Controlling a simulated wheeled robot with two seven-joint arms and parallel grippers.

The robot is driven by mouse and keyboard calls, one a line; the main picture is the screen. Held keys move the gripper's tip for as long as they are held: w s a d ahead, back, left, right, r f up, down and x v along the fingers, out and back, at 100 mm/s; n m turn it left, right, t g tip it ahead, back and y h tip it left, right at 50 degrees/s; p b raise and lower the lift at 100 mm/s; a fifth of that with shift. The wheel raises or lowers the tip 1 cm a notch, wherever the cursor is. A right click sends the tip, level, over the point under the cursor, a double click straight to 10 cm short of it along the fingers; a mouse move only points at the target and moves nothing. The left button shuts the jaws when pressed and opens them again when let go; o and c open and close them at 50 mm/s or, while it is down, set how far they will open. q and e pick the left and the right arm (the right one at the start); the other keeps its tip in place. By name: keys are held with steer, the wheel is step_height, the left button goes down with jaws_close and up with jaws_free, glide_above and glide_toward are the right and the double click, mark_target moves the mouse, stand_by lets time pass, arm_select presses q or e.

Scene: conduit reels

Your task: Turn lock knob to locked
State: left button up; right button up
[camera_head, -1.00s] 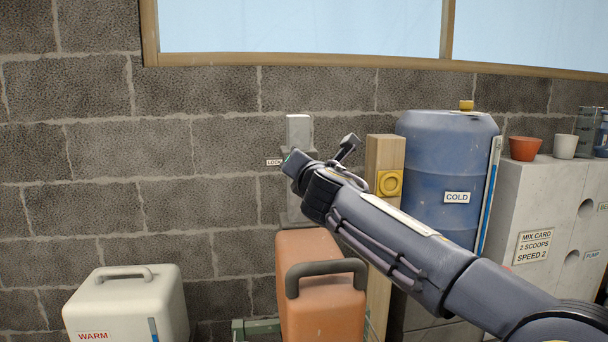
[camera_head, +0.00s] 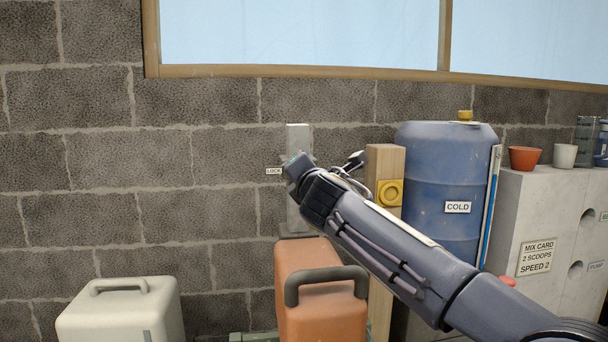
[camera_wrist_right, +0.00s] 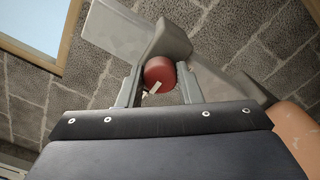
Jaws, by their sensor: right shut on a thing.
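The lock knob (camera_wrist_right: 159,72) is round and red, and shows in the right wrist view with a pale pointer mark on its near side. My right gripper (camera_wrist_right: 160,82) has one finger on each side of the knob and is shut on it. In the head view my right gripper (camera_head: 298,168) is in front of a grey upright lock plate (camera_head: 298,138) on the block wall, and hides the knob there. A small white LOCK label (camera_head: 274,171) is left of the gripper. My left gripper is not in view.
An orange canister (camera_head: 318,322) stands below the gripper. A wooden post (camera_head: 380,160) with a yellow fitting and a blue COLD barrel (camera_head: 440,165) stand right of it, behind my forearm. A white container (camera_head: 120,310) is at lower left. The wall left of the label is clear.

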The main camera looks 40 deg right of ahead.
steer(key=o, duration=1)
steer(key=b+v, duration=0.1)
steer(key=v, duration=0.6)
steer(key=shift+s+a, duration=0.2)
steer(key=shift+s, duration=0.15)
